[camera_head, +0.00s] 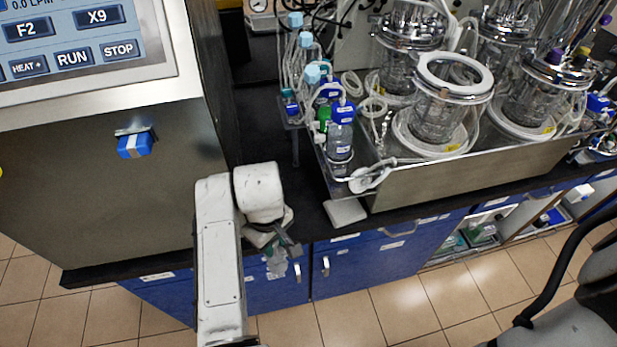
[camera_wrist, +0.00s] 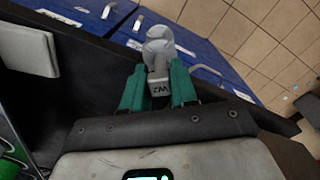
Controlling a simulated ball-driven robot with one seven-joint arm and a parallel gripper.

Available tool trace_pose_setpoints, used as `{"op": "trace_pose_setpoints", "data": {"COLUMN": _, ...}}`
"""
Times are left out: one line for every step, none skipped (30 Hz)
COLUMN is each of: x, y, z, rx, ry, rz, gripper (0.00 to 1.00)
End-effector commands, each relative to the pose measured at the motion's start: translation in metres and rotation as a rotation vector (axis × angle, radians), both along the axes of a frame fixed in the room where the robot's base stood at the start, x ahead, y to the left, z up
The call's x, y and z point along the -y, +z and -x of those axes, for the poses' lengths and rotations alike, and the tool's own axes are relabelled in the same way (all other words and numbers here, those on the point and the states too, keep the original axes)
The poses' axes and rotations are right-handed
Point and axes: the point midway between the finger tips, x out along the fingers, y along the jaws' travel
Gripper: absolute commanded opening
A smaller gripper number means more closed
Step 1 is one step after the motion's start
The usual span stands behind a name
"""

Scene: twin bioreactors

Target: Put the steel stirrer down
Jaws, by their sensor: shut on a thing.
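My gripper (camera_wrist: 158,78) has two green fingers shut on a grey metallic piece, which I take to be the steel stirrer (camera_wrist: 159,50). Its rounded end points away from the gripper, and a marked block sits between the fingertips. In the head view my gripper (camera_head: 281,248) is small, at the front edge of the black counter, with the grey piece (camera_head: 277,267) in front of the blue cabinet doors. The piece looks held in the air near that edge; whether it touches anything cannot be told.
The black counter (camera_wrist: 85,95) has some bare room beside my gripper. A white flat block (camera_head: 345,212) lies at its front edge, before a steel tray (camera_head: 450,178) with glass vessels and bottles. A large control cabinet (camera_head: 100,200) stands left. The tiled floor lies below.

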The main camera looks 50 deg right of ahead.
Motion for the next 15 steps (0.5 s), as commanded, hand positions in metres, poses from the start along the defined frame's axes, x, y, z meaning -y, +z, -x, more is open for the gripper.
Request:
{"op": "trace_pose_setpoints", "data": {"x": -0.008, "y": -0.011, "z": -0.006, "rx": -0.004, "ry": 0.019, "rz": 0.002, "gripper": 0.00}}
{"op": "trace_pose_setpoints", "data": {"x": -0.012, "y": -0.018, "z": -0.009, "rx": -0.004, "ry": 0.026, "rz": 0.002, "gripper": 0.00}}
{"op": "trace_pose_setpoints", "data": {"x": -0.016, "y": -0.024, "z": -0.013, "rx": -0.003, "ry": 0.034, "rz": 0.002, "gripper": 0.00}}
{"op": "trace_pose_setpoints", "data": {"x": -0.020, "y": -0.030, "z": -0.016, "rx": -0.003, "ry": 0.041, "rz": 0.002, "gripper": 0.00}}
{"op": "trace_pose_setpoints", "data": {"x": -0.024, "y": -0.035, "z": -0.019, "rx": -0.003, "ry": 0.048, "rz": 0.002, "gripper": 0.00}}
{"op": "trace_pose_setpoints", "data": {"x": -0.028, "y": -0.041, "z": -0.023, "rx": -0.003, "ry": 0.055, "rz": 0.001, "gripper": 0.00}}
{"op": "trace_pose_setpoints", "data": {"x": -0.031, "y": -0.046, "z": -0.025, "rx": -0.002, "ry": 0.061, "rz": 0.002, "gripper": 0.00}}
{"op": "trace_pose_setpoints", "data": {"x": -0.034, "y": -0.050, "z": -0.028, "rx": -0.002, "ry": 0.067, "rz": 0.002, "gripper": 0.00}}
{"op": "trace_pose_setpoints", "data": {"x": -0.038, "y": -0.056, "z": -0.031, "rx": -0.003, "ry": 0.073, "rz": 0.001, "gripper": 0.00}}
{"op": "trace_pose_setpoints", "data": {"x": -0.041, "y": -0.061, "z": -0.033, "rx": -0.003, "ry": 0.080, "rz": 0.001, "gripper": 0.00}}
{"op": "trace_pose_setpoints", "data": {"x": -0.040, "y": -0.057, "z": -0.033, "rx": 0.003, "ry": 0.068, "rz": -0.002, "gripper": 0.00}}
{"op": "trace_pose_setpoints", "data": {"x": -0.039, "y": -0.056, "z": -0.034, "rx": 0.005, "ry": 0.064, "rz": -0.003, "gripper": 0.00}}
{"op": "trace_pose_setpoints", "data": {"x": -0.039, "y": -0.056, "z": -0.034, "rx": 0.006, "ry": 0.062, "rz": -0.003, "gripper": 0.00}}
{"op": "trace_pose_setpoints", "data": {"x": -0.039, "y": -0.056, "z": -0.034, "rx": 0.006, "ry": 0.061, "rz": -0.003, "gripper": 0.00}}
{"op": "trace_pose_setpoints", "data": {"x": -0.038, "y": -0.056, "z": -0.034, "rx": 0.007, "ry": 0.061, "rz": -0.003, "gripper": 0.00}}
